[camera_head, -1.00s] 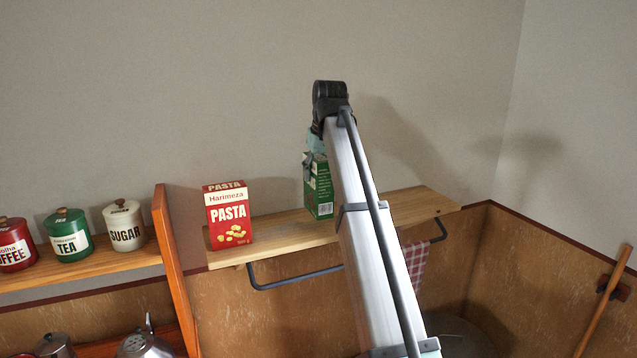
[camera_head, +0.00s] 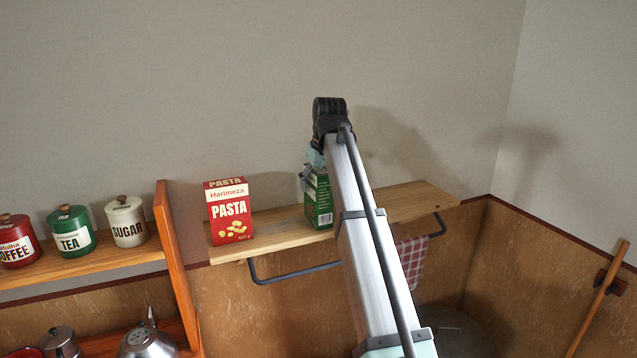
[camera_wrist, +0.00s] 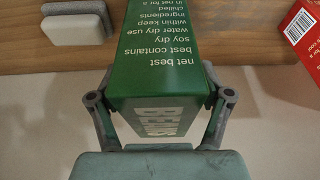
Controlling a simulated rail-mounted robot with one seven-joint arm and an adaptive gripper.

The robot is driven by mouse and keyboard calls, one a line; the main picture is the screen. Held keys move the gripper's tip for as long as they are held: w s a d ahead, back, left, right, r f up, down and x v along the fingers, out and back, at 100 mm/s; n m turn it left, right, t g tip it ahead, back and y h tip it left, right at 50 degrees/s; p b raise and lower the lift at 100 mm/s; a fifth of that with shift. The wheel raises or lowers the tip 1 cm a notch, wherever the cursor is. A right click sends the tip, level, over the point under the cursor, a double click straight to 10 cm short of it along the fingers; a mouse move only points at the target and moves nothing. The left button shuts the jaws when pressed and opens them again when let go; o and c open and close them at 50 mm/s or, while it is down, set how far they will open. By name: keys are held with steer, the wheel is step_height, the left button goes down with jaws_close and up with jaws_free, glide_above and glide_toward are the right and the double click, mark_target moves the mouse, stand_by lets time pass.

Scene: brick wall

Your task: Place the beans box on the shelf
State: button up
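The fingertips are largely hidden behind the box. The wooden shelf (camera_wrist: 235,35) shows behind it.
A red pasta box (camera_head: 230,212) stands on the shelf's left part. An orange upright panel (camera_head: 177,260) separates it from a rack with coffee, tea and sugar canisters (camera_head: 126,221). A rail with a checked cloth (camera_head: 412,260) hangs below. The shelf's right end is clear.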

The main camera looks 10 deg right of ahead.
steer(key=b+v, duration=0.3)
steer(key=v, duration=0.7)
steer(key=shift+r, duration=0.45)
steer(key=shift+o, duration=0.4)
steer(key=shift+s+r+b, duration=0.3)
steer(key=shift+r+b, duration=0.05)
steer(key=shift+r, duration=0.35)
